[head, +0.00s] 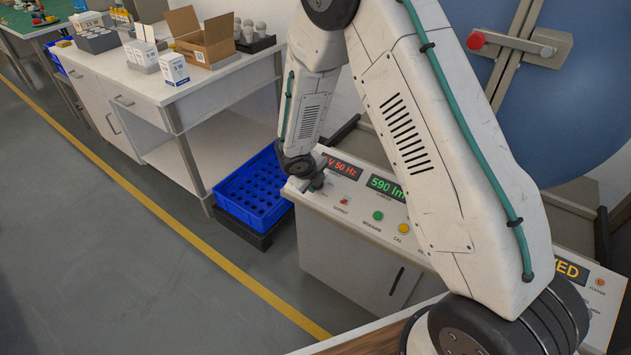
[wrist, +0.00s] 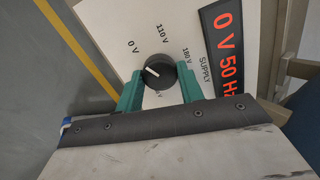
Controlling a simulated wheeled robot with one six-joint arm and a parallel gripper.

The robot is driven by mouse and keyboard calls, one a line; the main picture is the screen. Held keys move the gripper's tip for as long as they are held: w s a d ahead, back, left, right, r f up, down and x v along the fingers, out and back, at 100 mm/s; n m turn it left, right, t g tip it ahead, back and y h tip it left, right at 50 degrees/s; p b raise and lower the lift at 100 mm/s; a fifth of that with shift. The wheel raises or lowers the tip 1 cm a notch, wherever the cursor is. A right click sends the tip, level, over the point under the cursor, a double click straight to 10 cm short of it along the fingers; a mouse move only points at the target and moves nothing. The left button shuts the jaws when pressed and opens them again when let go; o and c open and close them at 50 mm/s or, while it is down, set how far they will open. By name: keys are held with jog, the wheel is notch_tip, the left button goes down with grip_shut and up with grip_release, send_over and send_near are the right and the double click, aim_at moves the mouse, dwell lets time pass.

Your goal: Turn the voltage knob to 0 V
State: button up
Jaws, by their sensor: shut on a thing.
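The voltage knob (wrist: 157,75) is a round black dial on the white supply panel, with a white pointer line aimed to the upper left, roughly toward the 0 V label (wrist: 133,46). The 110 V and 180 V labels lie above and to the right of it. My gripper (wrist: 160,87) has its two teal fingers shut on the knob's sides. The red supply display (wrist: 230,45) reads 0 V 50 Hz. In the head view my gripper (head: 316,183) is at the panel's left end, and the knob is hidden there.
The panel (head: 375,228) also has a small red switch (head: 344,201), a green button (head: 378,216), a yellow button (head: 404,228) and a green lumen display (head: 386,187). A blue crate (head: 252,196) stands on the floor to the left. A large blue sphere (head: 570,110) stands behind.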

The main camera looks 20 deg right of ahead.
jog(key=shift+w+r, duration=0.15)
jog(key=shift+w, duration=0.05)
dwell(0.3)
jog(key=o, duration=1)
jog(key=shift+s, duration=0.1)
jog(key=v, duration=0.7)
jog(key=shift+s+a+r, duration=0.1)
jog(key=shift+a+r, duration=0.05)
jog(key=shift+r, duration=0.15)
